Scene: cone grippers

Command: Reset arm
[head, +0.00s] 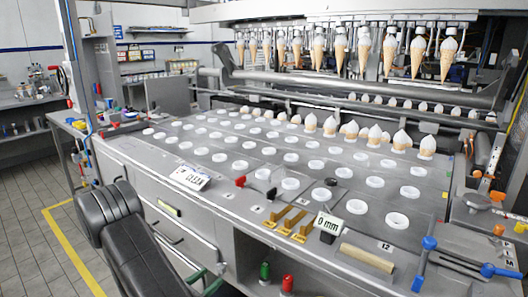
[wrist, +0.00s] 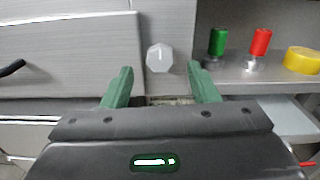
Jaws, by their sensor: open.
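My black arm reaches in from the bottom left of the head view. My gripper (wrist: 160,70) has two green fingers, spread apart with nothing held between them. In the head view the green fingers (head: 206,282) show only partly, low in front of the machine's cabinet (head: 165,222). In the wrist view, a pale eight-sided piece (wrist: 159,58) appears beyond the gap between the fingertips; I cannot tell what it is or how far away it lies.
A green cylinder (head: 265,271) and a red cylinder (head: 287,283) stand on a shelf right of my gripper. A yellow roll (wrist: 301,60) is farther right. Above is the worktop (head: 235,150) with white rings and several cones. The tiled floor (head: 35,235) at left is clear.

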